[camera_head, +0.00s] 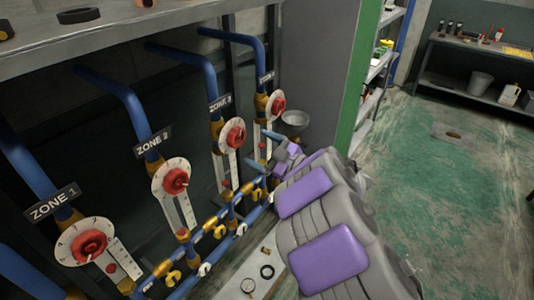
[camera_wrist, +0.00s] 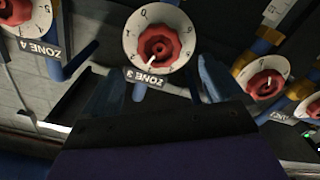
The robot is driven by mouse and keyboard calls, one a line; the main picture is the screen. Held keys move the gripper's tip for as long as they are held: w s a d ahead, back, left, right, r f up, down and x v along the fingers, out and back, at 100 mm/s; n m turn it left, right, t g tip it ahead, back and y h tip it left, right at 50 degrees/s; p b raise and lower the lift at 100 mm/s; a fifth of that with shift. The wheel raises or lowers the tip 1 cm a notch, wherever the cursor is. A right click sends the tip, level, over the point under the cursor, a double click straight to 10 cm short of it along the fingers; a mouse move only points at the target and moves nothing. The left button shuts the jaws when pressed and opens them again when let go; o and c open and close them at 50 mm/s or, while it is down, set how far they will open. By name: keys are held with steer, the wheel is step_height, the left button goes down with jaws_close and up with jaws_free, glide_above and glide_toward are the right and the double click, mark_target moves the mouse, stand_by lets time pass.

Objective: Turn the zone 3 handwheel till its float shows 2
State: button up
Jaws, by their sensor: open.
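The zone 3 handwheel (camera_head: 236,135) is a red knob on a white numbered dial, under the ZONE 3 sign (camera_head: 219,102). In the wrist view, the red handwheel (camera_wrist: 160,45) is at top centre, its white pointer mark toward the sign. The zone 3 float scale (camera_head: 232,165) hangs below the dial; its float reading is too small to tell. My gripper (camera_head: 268,145) is to the right of the zone 3 wheel. In the wrist view, my gripper (camera_wrist: 158,88) is open and empty, its blue fingers spread either side below the wheel, apparently not touching it.
Zone 1 (camera_head: 90,243), zone 2 (camera_head: 176,181) and zone 4 (camera_head: 278,105) handwheels stand in the same row. Blue pipes with yellow valves (camera_head: 172,277) run below. Green floor (camera_head: 430,190) is open at the right.

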mark_target(239, 141)
steer(key=b+x, duration=0.2)
steer(key=x, duration=0.4)
steer(key=shift+w+a+f, duration=0.1)
steer(key=shift+w+a, duration=0.1)
steer(key=shift+a, duration=0.05)
steer(key=shift+w+a, duration=0.1)
steer(key=shift+c, duration=0.3)
steer(key=c, duration=1)
steer(key=shift+m+p, duration=0.3)
steer(key=shift+p, duration=0.55)
steer(key=shift+m+p, duration=0.5)
steer(key=shift+p, duration=0.75)
steer(key=shift+f, duration=0.15)
steer(key=shift+m+p, duration=0.3)
steer(key=shift+p, duration=0.45)
steer(key=shift+m+p, duration=0.6)
steer(key=shift+p, duration=0.65)
